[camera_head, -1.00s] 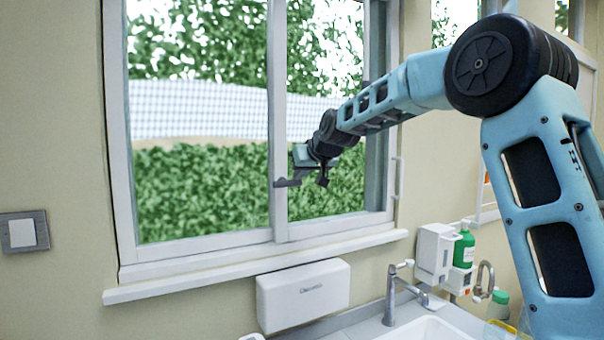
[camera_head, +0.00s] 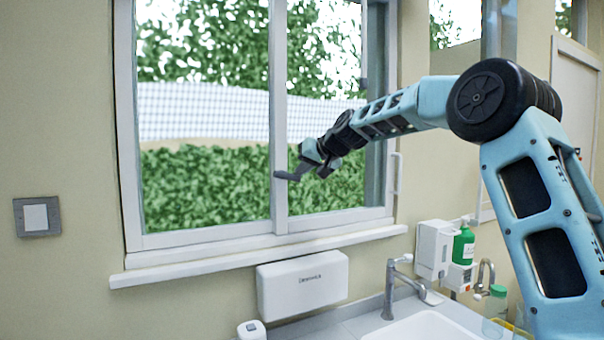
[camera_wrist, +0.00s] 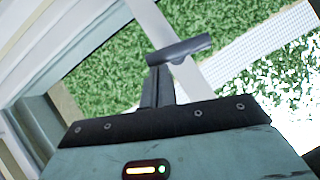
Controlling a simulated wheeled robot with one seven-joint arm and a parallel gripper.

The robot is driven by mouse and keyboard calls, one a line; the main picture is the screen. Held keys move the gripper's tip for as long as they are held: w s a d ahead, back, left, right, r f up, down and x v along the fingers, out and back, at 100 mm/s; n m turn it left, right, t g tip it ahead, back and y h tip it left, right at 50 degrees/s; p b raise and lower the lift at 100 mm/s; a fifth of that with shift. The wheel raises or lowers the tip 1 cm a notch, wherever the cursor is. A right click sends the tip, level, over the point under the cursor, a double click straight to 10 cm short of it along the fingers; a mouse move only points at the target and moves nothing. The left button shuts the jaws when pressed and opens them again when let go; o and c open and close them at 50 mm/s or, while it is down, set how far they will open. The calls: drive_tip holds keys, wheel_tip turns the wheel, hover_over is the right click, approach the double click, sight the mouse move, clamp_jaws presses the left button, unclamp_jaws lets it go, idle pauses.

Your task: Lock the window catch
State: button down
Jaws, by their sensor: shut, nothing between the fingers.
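The window (camera_head: 205,190) has two panes with a white upright stile (camera_head: 279,110) between them. In the wrist view, a grey bar with a rounded boss, which looks like the window catch (camera_wrist: 182,48), lies across the tips of my gripper (camera_wrist: 158,72), in front of the stile. My gripper's dark fingers are together, with nothing between them. Their tips are at or very close to the bar; I cannot tell whether they touch. In the head view, my gripper (camera_head: 294,174) is at the stile's lower half, and the catch cannot be told apart from the dark fingers.
Below are the window sill (camera_head: 250,257), a white dispenser box (camera_head: 303,284), a tap (camera_head: 391,285) and a sink (camera_head: 425,326). A green bottle (camera_head: 464,245) and a white dispenser (camera_head: 433,248) stand right of the window. A wall switch (camera_head: 37,216) is at left.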

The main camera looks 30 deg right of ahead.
drive_tip(key=f+m+y+b, duration=0.1)
drive_tip(key=b, duration=0.2)
drive_tip(key=f+m+y+b, duration=0.1)
drive_tip(key=b, duration=0.3)
drive_tip(key=shift+d+f+m+t+y, duration=0.35)
drive_tip(key=shift+f+m+t+y, duration=0.05)
drive_tip(key=m+t+y+b, duration=0.1)
drive_tip(key=m+b, duration=0.1)
drive_tip(key=b, duration=0.2)
drive_tip(key=f+m+t+y+b, duration=0.1)
drive_tip(key=m+y+b, duration=0.1)
drive_tip(key=b, duration=0.3)
drive_tip(key=a+f+m+y+b, duration=0.1)
drive_tip(key=m+b, duration=0.1)
drive_tip(key=b, duration=0.3)
drive_tip(key=shift+f+t+y, duration=0.25)
drive_tip(key=shift+t+y, duration=0.05)
drive_tip(key=shift+t, duration=0.1)
drive_tip(key=shift+m+b, duration=0.3)
drive_tip(key=shift+b, duration=0.1)
drive_tip(key=shift+r, duration=0.1)
